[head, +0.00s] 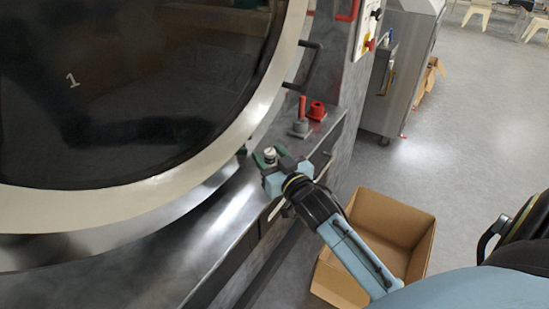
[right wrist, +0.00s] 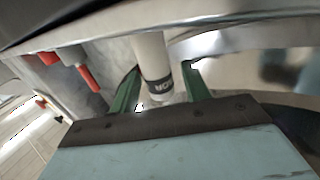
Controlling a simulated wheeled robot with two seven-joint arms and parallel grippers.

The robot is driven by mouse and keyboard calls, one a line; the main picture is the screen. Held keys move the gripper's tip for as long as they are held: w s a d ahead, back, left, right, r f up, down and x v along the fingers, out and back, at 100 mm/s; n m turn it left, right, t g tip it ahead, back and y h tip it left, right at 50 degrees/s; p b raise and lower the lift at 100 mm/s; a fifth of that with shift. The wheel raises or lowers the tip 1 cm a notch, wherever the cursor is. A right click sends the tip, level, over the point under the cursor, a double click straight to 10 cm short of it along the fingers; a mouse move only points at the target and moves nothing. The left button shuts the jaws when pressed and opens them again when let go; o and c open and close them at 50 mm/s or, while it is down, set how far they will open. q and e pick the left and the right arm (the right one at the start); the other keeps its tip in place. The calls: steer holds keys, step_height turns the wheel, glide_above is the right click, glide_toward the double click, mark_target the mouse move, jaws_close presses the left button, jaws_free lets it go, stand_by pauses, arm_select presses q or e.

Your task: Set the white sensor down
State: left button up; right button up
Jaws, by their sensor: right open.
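The white sensor (head: 270,153) stands upright on the metal ledge in front of the large round door, at the ledge's right part. It also shows in the right wrist view (right wrist: 152,60), a pale cylinder with a dark lettered band low on it. My right gripper (head: 271,160) is open, with its green fingers on either side of the sensor. In the right wrist view a gap shows between the right finger and the sensor; the left finger is close to it, and I cannot tell if it touches. My left gripper is out of view.
A grey fitting with a red stem (head: 301,122) and a red fitting (head: 317,111) stand on the ledge behind the gripper. The round door (head: 150,190) is close on the left. An open cardboard box (head: 415,222) stands on the floor at right.

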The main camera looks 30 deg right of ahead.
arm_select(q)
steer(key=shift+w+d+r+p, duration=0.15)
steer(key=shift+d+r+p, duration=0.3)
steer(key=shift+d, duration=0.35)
arm_select(e)
steer(key=s, duration=1.2)
steer(key=shift+a+r, duration=0.15)
steer(key=shift+a, duration=0.3)
